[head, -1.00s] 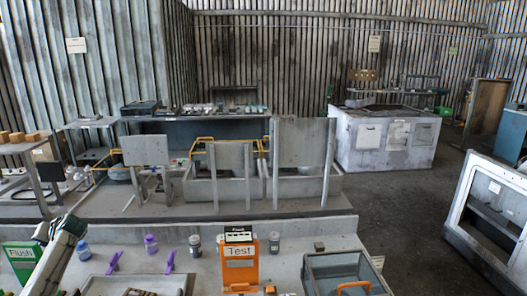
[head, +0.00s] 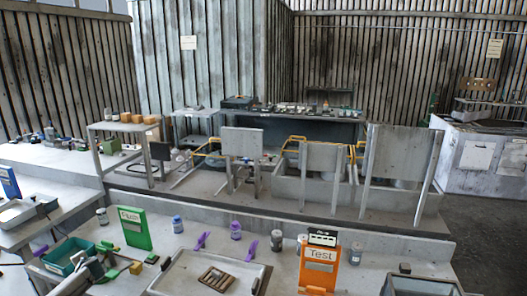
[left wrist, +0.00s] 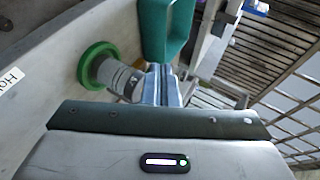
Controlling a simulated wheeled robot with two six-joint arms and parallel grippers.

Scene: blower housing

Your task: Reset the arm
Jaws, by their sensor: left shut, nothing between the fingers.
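My left gripper (left wrist: 163,85) is in the left wrist view, its two fingers together with nothing between them. A grey cylinder with a green ring (left wrist: 97,65) is just left of the fingertips, and a teal loop-shaped part (left wrist: 166,28) is just beyond them. I cannot tell whether the fingers touch either one. In the head view, a grey arm part at the lower left, beside a teal bin (head: 68,255), looks like mine, but its fingertips are unclear. My right gripper shows in neither view.
The near bench holds a green Flush sign (head: 135,228), an orange Test sign (head: 319,266), a tray (head: 172,282) with a brown frame (head: 217,278), purple clips (head: 201,241) and several jars. A dark bin (head: 415,284) is at the right. Grey stations stand behind.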

